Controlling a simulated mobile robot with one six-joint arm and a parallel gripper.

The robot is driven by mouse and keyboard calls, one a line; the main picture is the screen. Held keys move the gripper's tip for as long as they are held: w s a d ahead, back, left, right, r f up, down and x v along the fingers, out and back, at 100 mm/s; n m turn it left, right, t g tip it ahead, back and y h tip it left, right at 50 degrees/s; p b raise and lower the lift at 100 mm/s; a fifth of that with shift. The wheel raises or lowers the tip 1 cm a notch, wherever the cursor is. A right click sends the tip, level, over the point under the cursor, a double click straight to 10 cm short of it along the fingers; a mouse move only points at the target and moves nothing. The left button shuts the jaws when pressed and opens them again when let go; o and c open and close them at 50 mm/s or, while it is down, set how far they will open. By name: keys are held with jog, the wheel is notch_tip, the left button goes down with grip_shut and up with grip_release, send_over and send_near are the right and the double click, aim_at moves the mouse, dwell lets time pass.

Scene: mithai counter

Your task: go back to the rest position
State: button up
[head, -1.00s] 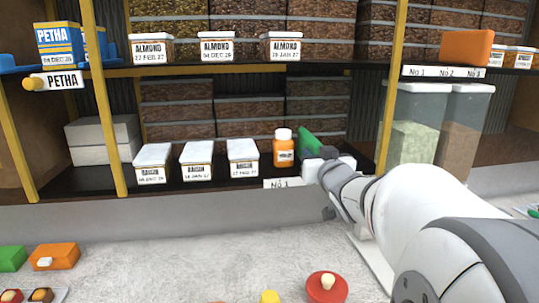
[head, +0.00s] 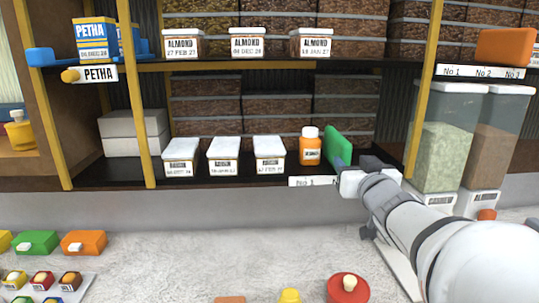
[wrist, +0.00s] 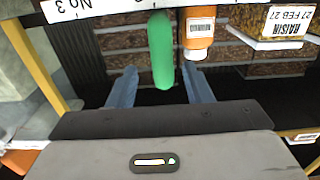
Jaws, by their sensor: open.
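My gripper (head: 356,176) is at the front of the lower shelf, right of centre in the head view. In the wrist view its two blue-grey fingers (wrist: 160,84) are spread apart, with nothing clamped between them. A green upright item (head: 337,146) stands on the lower shelf just beyond my gripper. In the wrist view the green item (wrist: 161,48) lies ahead, and its near end shows in the gap between the fingers. I cannot tell whether they touch. An orange bottle with a white cap (head: 310,147) stands beside it, and also shows in the wrist view (wrist: 199,36).
Several raisin boxes (head: 223,155) stand left of the bottle. Almond boxes (head: 248,43) line the upper shelf. A yellow post (head: 424,90) and tall clear bins (head: 443,140) are close on the right. The grey counter (head: 200,255) below has free room between a red lidded item (head: 348,289) and coloured blocks (head: 84,242).

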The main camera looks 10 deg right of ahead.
jog(key=shift+s, duration=0.8)
jog(key=shift+f, duration=0.1)
jog(key=shift+a+f+h, duration=0.1)
jog(key=shift+f+h, duration=0.2)
jog(key=shift+f, duration=0.05)
jog(key=s+a+f+g+y, duration=0.1)
jog(key=s+a+f+g, duration=0.6)
jog(key=f, duration=0.3)
jog(key=s+a+f+n+g+y, duration=0.1)
jog(key=s+a+f+g, duration=0.6)
jog(key=s+f, duration=0.3)
jog(key=shift+a+g+y, duration=0.25)
jog(key=shift+g+y, duration=0.15)
jog(key=shift+c, duration=1)
